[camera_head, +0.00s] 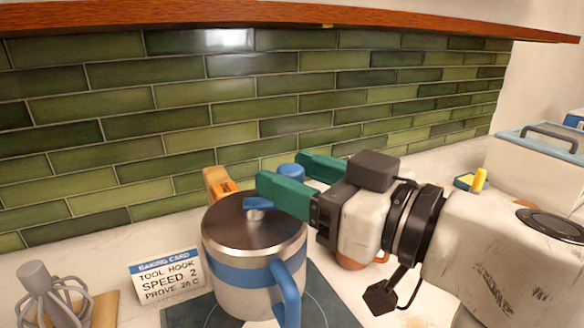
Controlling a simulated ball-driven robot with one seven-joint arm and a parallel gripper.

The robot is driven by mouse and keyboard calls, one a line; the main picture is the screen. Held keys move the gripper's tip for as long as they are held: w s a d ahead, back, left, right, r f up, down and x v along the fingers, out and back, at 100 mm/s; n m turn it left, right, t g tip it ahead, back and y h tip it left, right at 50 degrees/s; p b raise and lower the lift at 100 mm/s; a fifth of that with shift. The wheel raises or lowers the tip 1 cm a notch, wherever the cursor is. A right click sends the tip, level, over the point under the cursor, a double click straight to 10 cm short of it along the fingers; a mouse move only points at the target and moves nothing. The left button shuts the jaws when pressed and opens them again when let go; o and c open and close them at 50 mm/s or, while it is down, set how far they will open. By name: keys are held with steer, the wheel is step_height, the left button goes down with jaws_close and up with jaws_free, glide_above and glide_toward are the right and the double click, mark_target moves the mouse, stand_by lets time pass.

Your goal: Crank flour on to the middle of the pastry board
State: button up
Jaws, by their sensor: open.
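A flour canister (225,250) with a metal lid, blue band and blue side handle (287,295) stands upright on a dark board (328,308) with pale ring lines, likely the pastry board. Most of the board is hidden by the canister or out of frame. A blue piece (256,203) sits on the lid, partly behind a green finger. A blue knob (291,171) shows between my gripper's fingers. My gripper (283,174) reaches from the right above the lid, its two green fingers apart. I cannot tell whether either finger touches the knob.
A baking card (168,276) stands left of the canister, with a whisk-like tool (48,295) at far left. An orange object (217,184) is behind the canister. A lidded box (535,160) and a small yellow-and-blue item (470,181) stand right. Green tiles (130,120) close the back.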

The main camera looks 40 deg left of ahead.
steer(key=shift+a, duration=0.65)
steer(key=c, duration=0.9)
